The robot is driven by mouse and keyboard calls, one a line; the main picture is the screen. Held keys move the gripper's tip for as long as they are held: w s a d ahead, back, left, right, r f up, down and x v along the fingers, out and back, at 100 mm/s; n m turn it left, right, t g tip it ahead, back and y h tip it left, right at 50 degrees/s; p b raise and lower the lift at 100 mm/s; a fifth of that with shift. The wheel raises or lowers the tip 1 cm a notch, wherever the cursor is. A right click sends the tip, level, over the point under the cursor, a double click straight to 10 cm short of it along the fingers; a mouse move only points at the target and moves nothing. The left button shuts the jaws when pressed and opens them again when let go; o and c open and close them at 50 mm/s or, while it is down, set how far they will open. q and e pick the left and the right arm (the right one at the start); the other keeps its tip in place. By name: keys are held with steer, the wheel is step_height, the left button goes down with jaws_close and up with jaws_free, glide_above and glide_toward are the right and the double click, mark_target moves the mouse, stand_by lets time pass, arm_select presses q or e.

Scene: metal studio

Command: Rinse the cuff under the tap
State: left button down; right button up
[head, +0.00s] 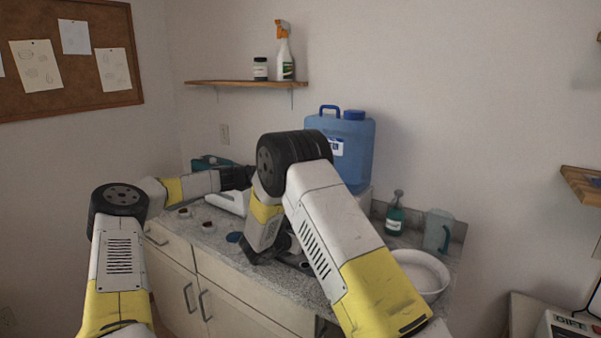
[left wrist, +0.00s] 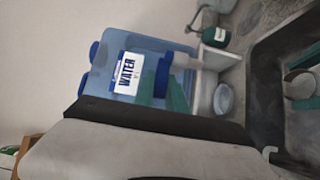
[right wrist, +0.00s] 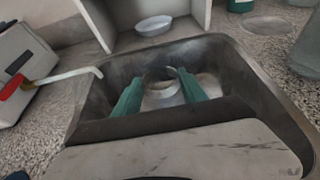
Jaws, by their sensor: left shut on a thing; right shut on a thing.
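The blue water container (head: 345,150) stands at the back of the counter; its WATER label faces my left wrist camera (left wrist: 110,75). My left gripper (left wrist: 163,95) is shut on the blue tap (left wrist: 163,72) at the container's front. In the head view the tap is hidden behind my right arm. My right gripper (right wrist: 162,80) is low in the metal sink (right wrist: 235,85), its green fingers shut on a grey rounded piece, apparently the cuff (right wrist: 163,97). The cuff is hidden in the head view. I cannot make out any water running.
A small metal bowl (right wrist: 153,25) sits in the white stand under the container. A white basin (head: 422,272), green bottle (head: 395,215) and grey jug (head: 438,232) stand right of my right arm. A wall shelf (head: 245,84) holds a spray bottle (head: 284,58) and jar (head: 260,69).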

arm_select(q)
steer(key=shift+s+a+n+t+y, duration=0.1)
steer(key=shift+s+n+t+y, duration=0.25)
steer(key=shift+n+t, duration=0.55)
steer(key=shift+s+a+n+t+y, duration=0.15)
steer(key=shift+n+t+y, duration=0.45)
steer(key=shift+t, duration=0.65)
steer(key=shift+s+n+t+y, duration=0.4)
steer(key=shift+n+t, duration=0.3)
steer(key=shift+t, duration=0.35)
steer(key=shift+w, duration=0.1)
steer(key=shift+f, duration=0.1)
steer(key=c, duration=1.4)
jaws_free()
steer(key=shift+o, duration=0.2)
steer(key=v, duration=1.2)
